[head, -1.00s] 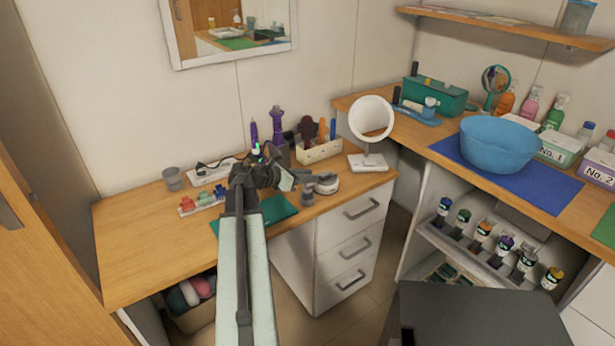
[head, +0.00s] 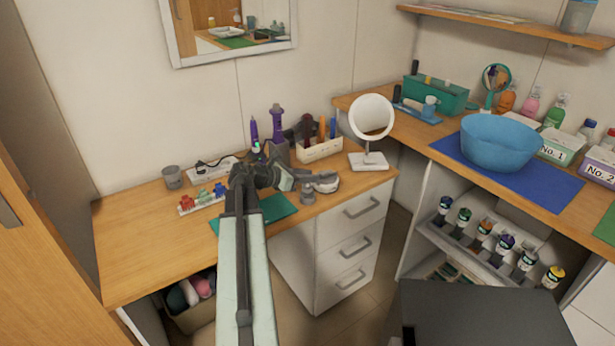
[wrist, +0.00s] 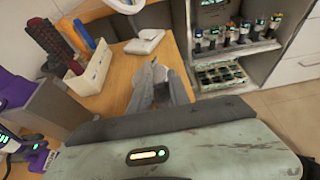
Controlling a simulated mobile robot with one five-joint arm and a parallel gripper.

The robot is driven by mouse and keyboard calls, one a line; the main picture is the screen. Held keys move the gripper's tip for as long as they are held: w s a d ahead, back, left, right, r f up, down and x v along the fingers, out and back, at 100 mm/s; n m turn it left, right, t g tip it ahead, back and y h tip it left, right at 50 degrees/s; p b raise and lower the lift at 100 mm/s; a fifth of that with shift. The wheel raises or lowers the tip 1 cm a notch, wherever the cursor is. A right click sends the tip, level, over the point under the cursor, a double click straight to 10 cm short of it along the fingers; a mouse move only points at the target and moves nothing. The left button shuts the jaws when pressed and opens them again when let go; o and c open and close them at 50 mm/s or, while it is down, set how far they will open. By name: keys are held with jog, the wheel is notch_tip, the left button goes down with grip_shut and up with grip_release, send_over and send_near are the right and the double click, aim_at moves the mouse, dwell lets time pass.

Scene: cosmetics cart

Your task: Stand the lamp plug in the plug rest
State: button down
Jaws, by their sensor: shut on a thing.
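My gripper (head: 328,177) is at the right end of the wooden desk, pointing right, low over a round pale-grey piece (head: 328,187). I cannot tell if that piece is the plug rest or if they touch. In the wrist view my gripper's grey fingers (wrist: 160,88) are close together on something small and pale, most likely the lamp plug (wrist: 160,72). The fingers hide most of it, and its tilt is unclear. A small grey cylinder (head: 308,194) stands just in front of my gripper.
The mirror (head: 370,135) stands behind my gripper to the right. A cream holder with brushes (head: 320,150) is behind it. A power strip (head: 217,168) with a black cord and a grey cup (head: 172,177) are at left. The desk's front left is clear.

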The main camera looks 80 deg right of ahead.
jog(key=shift+f+b, duration=1.35)
jog(key=shift+f, duration=0.1)
jog(key=c, duration=1.1)
grip_release()
jog(key=shift+c, duration=0.2)
jog(key=shift+r, duration=0.1)
jog(key=p+v, duration=0.3)
jog(key=v, duration=0.4)
jog(key=shift+w+a, duration=0.2)
jog(key=shift+w, duration=0.05)
